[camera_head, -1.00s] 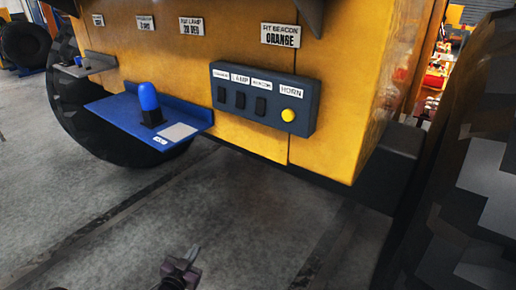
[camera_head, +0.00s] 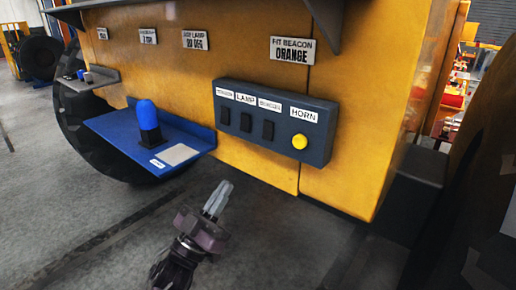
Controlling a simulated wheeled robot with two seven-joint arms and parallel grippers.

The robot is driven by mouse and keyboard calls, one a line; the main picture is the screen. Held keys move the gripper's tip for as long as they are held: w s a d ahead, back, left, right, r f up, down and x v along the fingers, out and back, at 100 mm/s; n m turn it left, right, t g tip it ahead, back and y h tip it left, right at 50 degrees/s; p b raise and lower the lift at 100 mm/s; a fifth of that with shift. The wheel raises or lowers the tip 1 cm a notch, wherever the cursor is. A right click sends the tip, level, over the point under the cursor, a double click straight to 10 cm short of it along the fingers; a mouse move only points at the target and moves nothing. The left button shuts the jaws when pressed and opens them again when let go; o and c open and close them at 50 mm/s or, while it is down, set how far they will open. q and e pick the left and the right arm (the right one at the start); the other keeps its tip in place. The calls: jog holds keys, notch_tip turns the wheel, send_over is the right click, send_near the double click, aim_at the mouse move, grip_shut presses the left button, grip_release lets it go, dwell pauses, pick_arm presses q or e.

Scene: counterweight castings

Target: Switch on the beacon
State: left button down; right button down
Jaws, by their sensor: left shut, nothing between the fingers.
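A dark blue switch box (camera_head: 318,148) is fixed to the yellow machine side. It carries three black rocker switches: a left one (camera_head: 224,117), a middle one (camera_head: 246,122) under the label LAMP, and a right one (camera_head: 268,130). The labels over the left and right rockers are too small to read surely. A yellow round button (camera_head: 299,141) sits under HORN. A blue dome beacon (camera_head: 147,116) stands upright on a blue shelf, with no clear glow. My left gripper (camera_head: 218,198) is shut and empty, below the box and apart from it. My right gripper is out of view.
The blue shelf (camera_head: 110,124) juts out left of the box, with a pale plate on it. A sign (camera_head: 292,50) above reads FIT BEACON ORANGE. A grey ledge (camera_head: 200,13) overhangs at the top. Large dark tyres flank the machine. The floor before it is clear.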

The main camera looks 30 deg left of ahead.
pick_arm(q)
jog(key=p, duration=0.4)
send_near(267, 133)
notch_tip(267, 133, up, 5)
jog(key=shift+w+d+f, duration=0.1)
jog(key=shift+w+f, duration=0.15)
jog(key=shift+w, duration=0.5)
jog(key=shift+w+a+f, duration=0.1)
jog(key=shift+w+f, duration=0.15)
jog(key=shift+w, duration=0.5)
jog(key=shift+w+d+f, duration=0.1)
jog(key=shift+w+f, duration=0.15)
jog(key=shift+w, duration=0.45)
